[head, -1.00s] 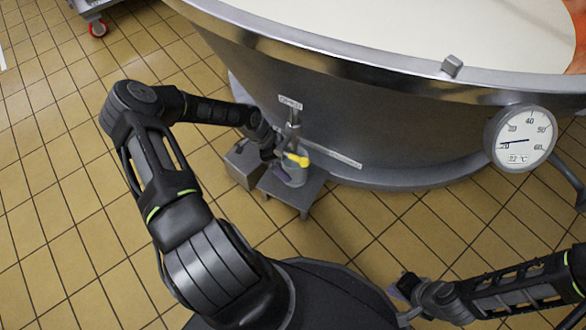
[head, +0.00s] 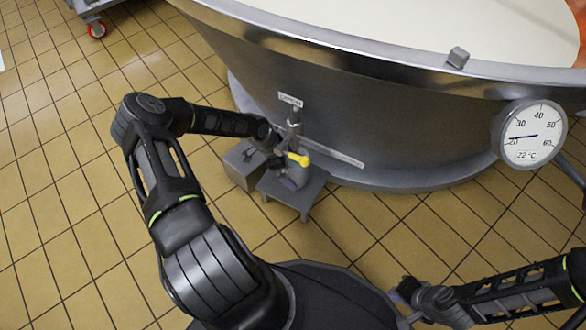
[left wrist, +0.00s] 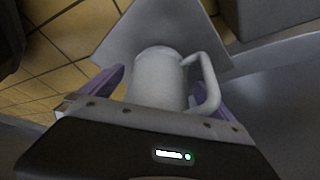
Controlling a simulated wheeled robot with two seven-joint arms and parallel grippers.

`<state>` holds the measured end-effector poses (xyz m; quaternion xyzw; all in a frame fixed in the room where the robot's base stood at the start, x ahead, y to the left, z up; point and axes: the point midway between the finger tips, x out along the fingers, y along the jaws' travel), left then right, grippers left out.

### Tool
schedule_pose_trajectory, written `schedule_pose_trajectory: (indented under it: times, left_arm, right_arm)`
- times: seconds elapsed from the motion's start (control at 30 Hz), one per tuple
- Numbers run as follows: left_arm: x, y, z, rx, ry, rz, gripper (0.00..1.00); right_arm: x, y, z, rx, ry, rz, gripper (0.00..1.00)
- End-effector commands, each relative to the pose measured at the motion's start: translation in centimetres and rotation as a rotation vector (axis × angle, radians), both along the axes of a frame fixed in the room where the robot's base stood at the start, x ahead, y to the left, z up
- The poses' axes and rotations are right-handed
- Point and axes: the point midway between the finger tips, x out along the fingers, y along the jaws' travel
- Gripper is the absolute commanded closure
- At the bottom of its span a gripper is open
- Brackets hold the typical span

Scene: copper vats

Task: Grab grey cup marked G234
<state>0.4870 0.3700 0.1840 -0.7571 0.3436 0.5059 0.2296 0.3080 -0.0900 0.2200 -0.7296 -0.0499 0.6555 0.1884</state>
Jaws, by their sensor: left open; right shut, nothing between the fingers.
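The grey cup (head: 299,174) stands on a small grey stand (head: 307,197) below a tap with a yellow handle (head: 299,160). In the left wrist view the cup (left wrist: 157,82) is upright, with its handle to the right. My left gripper (head: 284,172) is open, with its purple fingers (left wrist: 165,88) on either side of the cup. Whether they touch it I cannot tell. The marking G234 cannot be seen on the cup. My right gripper (head: 403,289) is shut and empty, low at the right of the head view.
A large metal vat (head: 370,125) with pale liquid stands right behind the tap. A round gauge (head: 533,135) sticks out at its right. A grey box (head: 243,165) is left of the stand. Tiled floor (head: 60,200) is clear at left.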

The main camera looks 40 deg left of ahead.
Motion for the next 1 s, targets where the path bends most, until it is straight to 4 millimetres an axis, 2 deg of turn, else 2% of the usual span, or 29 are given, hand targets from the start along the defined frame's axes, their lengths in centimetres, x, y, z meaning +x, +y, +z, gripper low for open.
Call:
schedule_pose_trajectory:
  times: [0.27,1.0]
  left_arm:
    - [-0.01,0.02,0.00,0.000,0.000,0.000,0.00]
    - [-0.03,0.03,-0.01,0.000,0.000,0.000,0.61]
  right_arm:
    - [0.01,-0.01,0.01,0.000,0.000,0.000,1.00]
    - [0.00,-0.01,0.01,0.000,0.000,0.000,1.00]
